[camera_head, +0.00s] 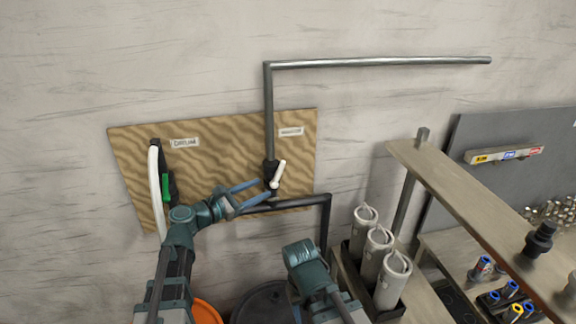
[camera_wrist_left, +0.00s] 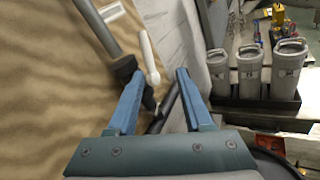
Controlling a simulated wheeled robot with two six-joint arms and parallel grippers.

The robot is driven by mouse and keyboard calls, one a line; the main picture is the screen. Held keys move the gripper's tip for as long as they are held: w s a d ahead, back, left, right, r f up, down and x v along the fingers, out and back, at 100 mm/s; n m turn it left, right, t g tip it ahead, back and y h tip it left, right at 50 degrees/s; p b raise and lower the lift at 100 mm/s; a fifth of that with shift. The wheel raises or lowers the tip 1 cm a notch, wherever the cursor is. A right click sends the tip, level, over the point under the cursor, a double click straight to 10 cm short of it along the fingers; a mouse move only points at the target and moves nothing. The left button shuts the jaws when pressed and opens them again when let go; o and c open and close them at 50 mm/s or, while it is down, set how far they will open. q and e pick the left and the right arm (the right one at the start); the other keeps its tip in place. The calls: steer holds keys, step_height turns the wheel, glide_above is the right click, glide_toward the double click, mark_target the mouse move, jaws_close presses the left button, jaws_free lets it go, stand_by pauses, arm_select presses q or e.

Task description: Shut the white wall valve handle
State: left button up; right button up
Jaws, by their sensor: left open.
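The white valve handle (camera_head: 278,174) sits on a dark valve body (camera_head: 270,172) on the wooden wall board (camera_head: 225,140). It slants up and to the right, at an angle to the grey pipe. My left gripper (camera_head: 268,188) is open, its blue fingers reaching toward the valve from the left. In the left wrist view the white handle (camera_wrist_left: 149,57) shows beyond and between the open fingertips (camera_wrist_left: 158,80); I cannot tell whether they touch it. My right arm shows at the bottom centre, but its gripper fingers cannot be made out.
A green handle (camera_head: 166,187) and a white hose (camera_head: 155,185) are at the board's left. A grey pipe (camera_head: 380,62) runs up and right from the valve. Several grey canisters (camera_head: 378,250) stand right. A wooden shelf (camera_head: 470,215) juts out farther right.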

mark_target(278, 172)
arm_select(q)
steer(key=w+d+r+n+t, duration=0.1)
steer(key=w+d+n, duration=0.1)
steer(key=w+d, duration=0.7)
steer(key=shift+w+r, duration=0.3)
steer(key=shift+w, duration=0.4)
steer(key=shift+d, duration=0.1)
steer(key=shift+c, duration=0.3)
jaws_close()
stand_by(0.9)
